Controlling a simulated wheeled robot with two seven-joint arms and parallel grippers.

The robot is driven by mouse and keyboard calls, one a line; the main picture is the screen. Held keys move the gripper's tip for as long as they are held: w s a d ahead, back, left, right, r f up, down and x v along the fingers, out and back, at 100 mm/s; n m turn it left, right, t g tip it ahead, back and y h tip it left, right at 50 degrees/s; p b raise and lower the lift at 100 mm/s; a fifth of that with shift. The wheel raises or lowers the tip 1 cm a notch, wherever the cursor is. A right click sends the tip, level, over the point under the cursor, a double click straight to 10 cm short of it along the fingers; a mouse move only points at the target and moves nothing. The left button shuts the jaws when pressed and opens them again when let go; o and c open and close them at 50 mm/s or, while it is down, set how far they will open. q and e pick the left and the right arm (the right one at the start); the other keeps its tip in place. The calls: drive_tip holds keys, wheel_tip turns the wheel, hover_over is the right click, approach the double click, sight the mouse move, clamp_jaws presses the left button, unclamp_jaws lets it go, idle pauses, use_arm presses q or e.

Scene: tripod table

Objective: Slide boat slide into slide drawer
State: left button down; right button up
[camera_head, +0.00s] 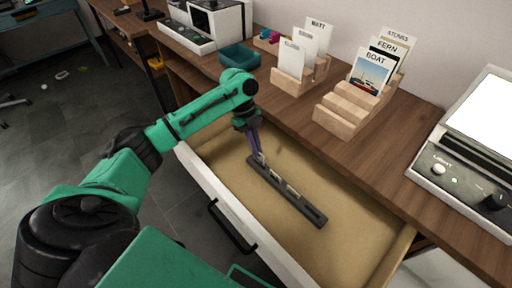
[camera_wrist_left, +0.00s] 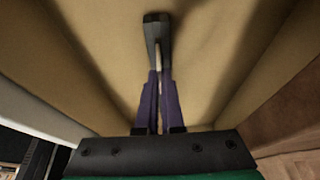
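A dark, narrow slotted rack, the slide drawer (camera_head: 314,215), lies on the floor of the open desk drawer. Several pale pieces, probably slides (camera_head: 291,192), show in its slots. My left gripper (camera_head: 259,158) points down at the far-left end of the rack. Its purple fingers are close together, with a thin pale slide (camera_wrist_left: 158,58) between them, seen edge-on at the rack. The rack also shows in the left wrist view (camera_wrist_left: 156,19). The slide's picture cannot be read, and how deep it sits is unclear. My right gripper is out of view.
The open drawer's white front (camera_head: 222,205) and walls surround the rack. On the desk stand a stepped wooden holder (camera_head: 340,118) with BOAT and FERN cards, another card holder (camera_head: 290,83), a teal tray (camera_head: 240,55) and a light box (camera_head: 470,150). The drawer's right part is bare.

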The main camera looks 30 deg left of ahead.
sight(256, 159)
use_arm(q)
drive_tip(key=shift+f, duration=0.1)
idle(0.5)
drive_tip(key=shift+p, duration=0.6)
drive_tip(key=shift+f, duration=0.15)
drive_tip(key=shift+f+b, duration=0.6)
drive_tip(key=shift+f, duration=0.9)
drive_tip(key=c, duration=1)
unclamp_jaws()
